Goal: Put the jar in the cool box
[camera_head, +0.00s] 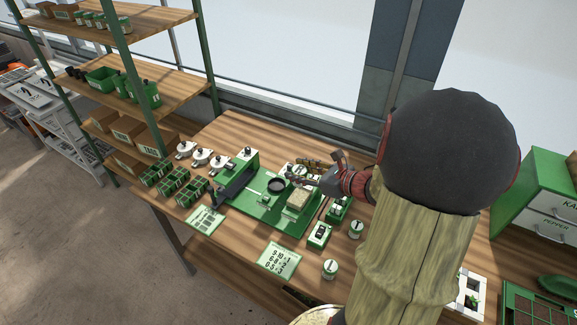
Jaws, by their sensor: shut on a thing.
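My gripper (307,180) is over the green seeder in the middle of the table, reaching in from the right. It is shut on a small white-and-green thing (298,169) at its fingertips, which looks like a jar; the fingers partly hide it. Two similar small jars with green labels stand upright on the table to the right of the seeder, one farther back (356,229) and one nearer (330,268). I cannot make out a cool box in this view.
The green seeder (262,214) carries a tan block (299,199). Seed trays (172,182) and white dispensers (203,156) stand to its left. A shelf rack (160,80) stands at the back left; a green drawer cabinet (540,195) is at the right. My arm hides much of the table's right side.

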